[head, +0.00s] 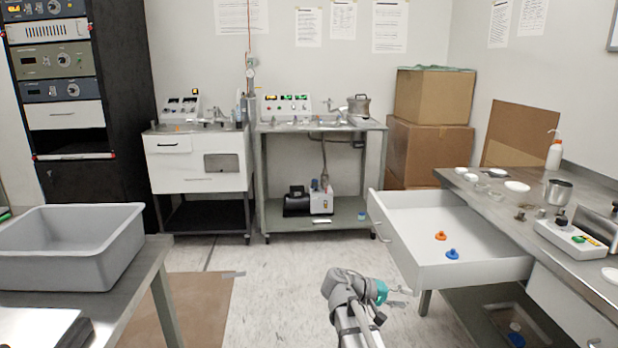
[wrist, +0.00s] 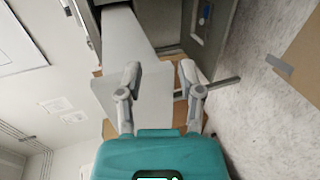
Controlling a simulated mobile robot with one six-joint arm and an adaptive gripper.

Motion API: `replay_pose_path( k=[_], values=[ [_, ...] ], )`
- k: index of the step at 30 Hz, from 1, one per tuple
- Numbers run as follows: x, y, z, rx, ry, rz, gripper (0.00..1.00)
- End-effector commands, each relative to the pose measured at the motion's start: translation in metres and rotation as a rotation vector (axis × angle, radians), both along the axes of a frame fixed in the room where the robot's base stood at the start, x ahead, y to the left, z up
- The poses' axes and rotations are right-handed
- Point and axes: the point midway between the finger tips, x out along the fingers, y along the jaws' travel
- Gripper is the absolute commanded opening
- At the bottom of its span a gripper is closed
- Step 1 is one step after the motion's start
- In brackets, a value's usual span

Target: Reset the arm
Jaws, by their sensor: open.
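My gripper (head: 400,297) is in the lower middle of the head view, in front of the open white drawer on the right. Its two fingers (wrist: 160,88) stand apart in the wrist view, with nothing between them. The teal gripper body fills the bottom of that view. The arm reaches up from the bottom edge of the head view, and the gripper points to the right. No object is held.
The open drawer (head: 400,261) holds an orange piece (head: 440,236) and a blue piece (head: 453,254). A metal counter (head: 500,205) is at right. A grey bin (head: 70,250) stands on a table at left. The floor (head: 290,270) between is mostly clear.

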Motion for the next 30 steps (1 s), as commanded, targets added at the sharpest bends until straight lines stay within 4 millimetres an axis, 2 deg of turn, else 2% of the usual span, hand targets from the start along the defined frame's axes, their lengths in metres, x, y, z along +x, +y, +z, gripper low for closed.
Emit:
replay_pose_path(
  k=[8, 14, 21, 30],
  values=[
    [-0.019, -0.005, -0.026, 0.149, 0.021, -0.010, 0.48],
    [-0.042, -0.005, -0.056, 0.337, 0.041, -0.023, 0.48],
    [-0.077, 0.010, -0.094, 0.639, 0.057, -0.040, 0.48],
    [-0.111, 0.042, -0.122, 0.981, 0.054, -0.058, 0.48]
  ],
)
